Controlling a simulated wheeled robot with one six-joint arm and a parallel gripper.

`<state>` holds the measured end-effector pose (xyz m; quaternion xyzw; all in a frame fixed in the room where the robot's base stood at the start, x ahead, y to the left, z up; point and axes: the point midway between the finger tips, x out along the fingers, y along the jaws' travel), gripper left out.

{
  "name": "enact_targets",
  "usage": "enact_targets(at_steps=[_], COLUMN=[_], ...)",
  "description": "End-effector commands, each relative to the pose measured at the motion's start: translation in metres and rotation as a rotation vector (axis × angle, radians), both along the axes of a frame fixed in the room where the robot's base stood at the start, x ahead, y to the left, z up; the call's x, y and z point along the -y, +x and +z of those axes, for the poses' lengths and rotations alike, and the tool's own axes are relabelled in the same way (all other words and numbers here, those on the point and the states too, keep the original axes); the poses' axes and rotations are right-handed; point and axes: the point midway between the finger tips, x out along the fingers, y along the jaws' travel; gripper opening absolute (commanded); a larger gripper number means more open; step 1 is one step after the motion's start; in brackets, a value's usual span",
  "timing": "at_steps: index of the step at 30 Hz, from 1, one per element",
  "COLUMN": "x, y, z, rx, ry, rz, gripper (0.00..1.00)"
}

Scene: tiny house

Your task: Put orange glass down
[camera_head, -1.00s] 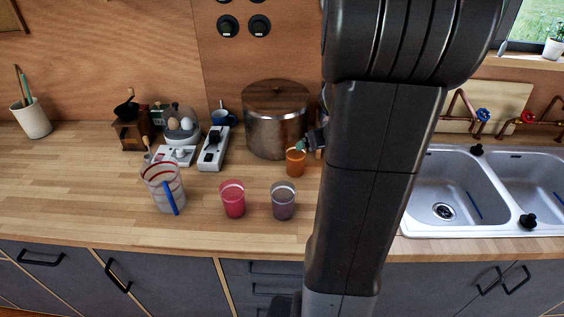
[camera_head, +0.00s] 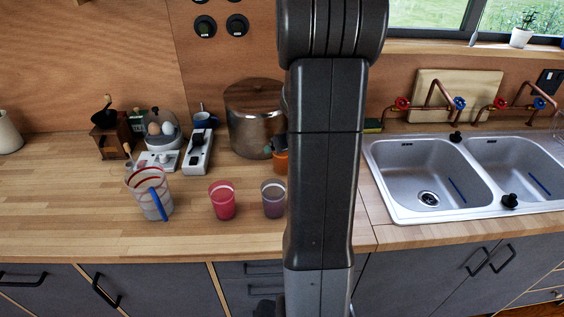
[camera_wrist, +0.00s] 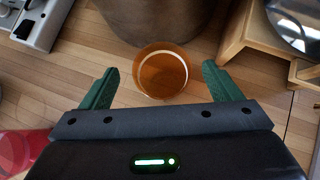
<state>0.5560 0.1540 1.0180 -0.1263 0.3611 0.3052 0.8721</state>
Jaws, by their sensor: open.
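The orange glass (camera_wrist: 160,75) stands upright on the wooden counter (camera_wrist: 110,60), just in front of the large metal pot (camera_head: 252,125). In the head view my arm hides most of the glass (camera_head: 281,162); only its left part shows. In the wrist view my gripper (camera_wrist: 160,88) is open. Its two green fingers are spread to the left and right of the glass, with a gap on each side. The glass rests on the counter between and slightly beyond the fingertips.
A red glass (camera_head: 222,200), a purple glass (camera_head: 272,198) and a measuring jug (camera_head: 150,195) stand at the front of the counter. A power strip (camera_head: 197,152) lies left of the pot. A wooden stand (camera_wrist: 262,45) is right of the glass. The sink (camera_head: 425,180) is further right.

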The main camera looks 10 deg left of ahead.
Motion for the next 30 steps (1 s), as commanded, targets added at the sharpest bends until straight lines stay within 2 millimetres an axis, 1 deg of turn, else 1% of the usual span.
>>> enact_targets(at_steps=[3,9,13,19,20,21,23,27,28,29,30], x=[-0.006,-0.016,-0.019,-0.019,-0.019,-0.019,-0.019,-0.019,-0.019,-0.019,-0.019], y=[0.009,0.023,0.027,0.027,0.027,0.027,0.027,0.026,0.027,0.027,0.027], z=[-0.014,-0.031,-0.035,-0.034,-0.034,-0.034,-0.034,-0.034,-0.034,-0.034,-0.034], rx=[-0.002,-0.002,0.000,0.001,0.001,0.000,0.000,0.000,0.001,0.001,0.001], ry=[-0.001,-0.001,0.000,0.000,0.000,-0.001,-0.001,0.000,0.000,0.000,0.000], rz=[0.000,0.000,0.000,-0.001,-0.001,-0.001,-0.001,0.000,-0.001,-0.001,-0.001], gripper=[0.84,0.84,0.84,0.84,0.80,0.72,0.61,0.33,0.33,0.28,0.28])
